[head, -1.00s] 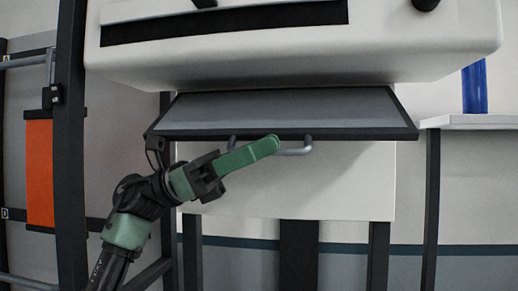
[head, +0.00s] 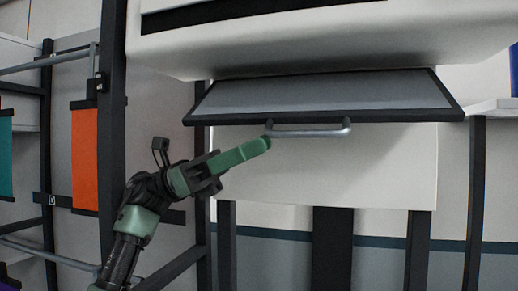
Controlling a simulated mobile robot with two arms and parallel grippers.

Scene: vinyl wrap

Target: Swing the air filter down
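The air filter (head: 320,95) is a grey panel with a dark frame under the white machine. It is tilted, its front edge below its back edge. A metal bar handle (head: 310,132) hangs along that front edge. My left gripper (head: 262,145) comes in from the lower left, its green fingertips at the left end of the handle. The fingers are seen side-on and overlap, so their gap is hidden. I cannot tell whether they touch the handle. My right gripper is not in view.
The white machine body (head: 300,45) overhangs the filter. A white panel (head: 340,175) and dark posts (head: 417,245) stand behind and below. An orange roll (head: 85,155) hangs on a rack at the left. A shelf (head: 495,108) with a blue item is at the right.

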